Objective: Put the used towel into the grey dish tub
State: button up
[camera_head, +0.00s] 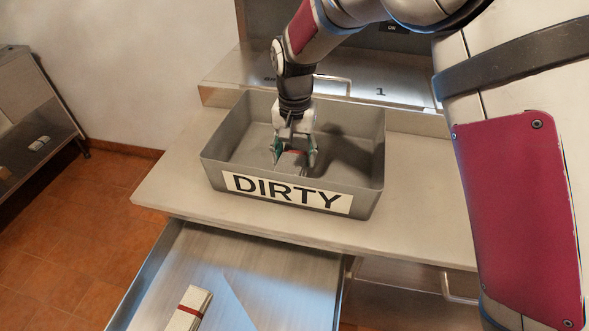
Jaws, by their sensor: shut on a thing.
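The grey dish tub (225,172) stands on the counter, with a white "DIRTY" label on its front wall. My gripper (293,158) points down inside the tub, below the rim level in the picture, nearer the front wall. Most of this towel is hidden by the fingers and the tub's front wall. I cannot tell whether it touches the tub floor.
An open metal drawer (255,265) below the counter holds a folded white towel with a red band (188,312). A metal appliance (400,90) stands behind the tub. The counter (430,195) is clear to the right. A shelf unit (35,110) stands at the far left.

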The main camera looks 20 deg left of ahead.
aim_at(295, 155)
jog(key=shift+f, duration=2.8)
jog(key=shift+f, duration=0.15)
jog(key=o, duration=1.2)
notch_tip(295, 155, up, 11)
jog(key=shift+r+b, duration=0.2)
jog(key=shift+b, duration=0.1)
jog(key=shift+r, duration=0.45)
jog(key=shift+r, duration=0.1)
